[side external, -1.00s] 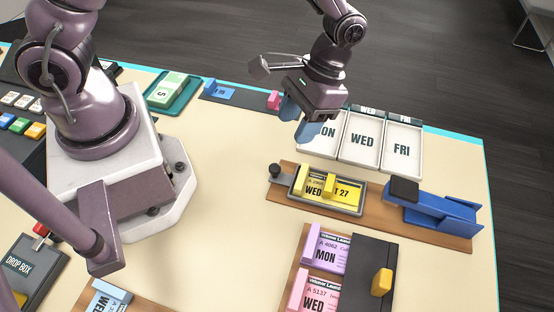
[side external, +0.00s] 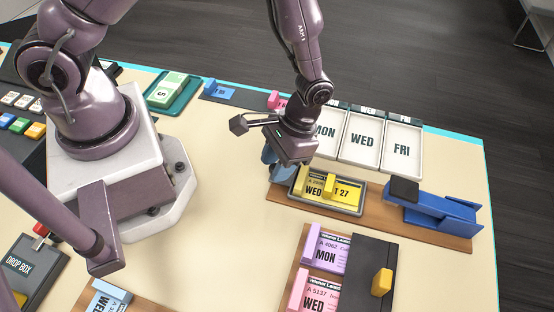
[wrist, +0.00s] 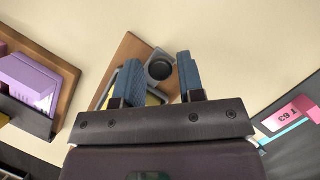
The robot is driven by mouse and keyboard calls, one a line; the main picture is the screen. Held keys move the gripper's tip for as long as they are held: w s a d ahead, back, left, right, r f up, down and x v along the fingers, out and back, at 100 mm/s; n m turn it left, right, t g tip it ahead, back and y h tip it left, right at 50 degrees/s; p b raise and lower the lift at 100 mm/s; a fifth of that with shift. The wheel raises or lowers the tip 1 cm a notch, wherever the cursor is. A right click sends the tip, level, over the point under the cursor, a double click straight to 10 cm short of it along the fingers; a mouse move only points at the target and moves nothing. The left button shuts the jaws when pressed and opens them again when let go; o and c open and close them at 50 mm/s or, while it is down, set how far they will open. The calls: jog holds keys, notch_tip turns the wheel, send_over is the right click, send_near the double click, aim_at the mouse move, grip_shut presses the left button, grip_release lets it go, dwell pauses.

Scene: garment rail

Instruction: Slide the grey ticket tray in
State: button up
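The grey ticket tray (side external: 322,207) lies on a wooden board (side external: 380,213) and holds a yellow ticket (side external: 347,194) with yellow blocks on it. A round dark knob (wrist: 160,69) is at the tray's left end; in the side view my gripper hides it. A blue stamp-like device (side external: 435,205) with a black top stands at the board's right end, with a gap to the tray. My gripper (side external: 274,165) points down over the knob end. In the wrist view its blue fingers (wrist: 159,82) are apart, with the knob showing between them and nothing gripped.
White MON, WED and FRI trays (side external: 361,140) stand behind the board. A rack with purple and pink tickets (side external: 325,250) and a black plate (side external: 365,265) is in front.

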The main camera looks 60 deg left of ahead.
grip_shut()
jog(key=shift+w+d, duration=2.7)
jog(key=shift+w, duration=0.05)
jog(key=shift+o, duration=1.7)
grip_release()
jog(key=v, duration=1.3)
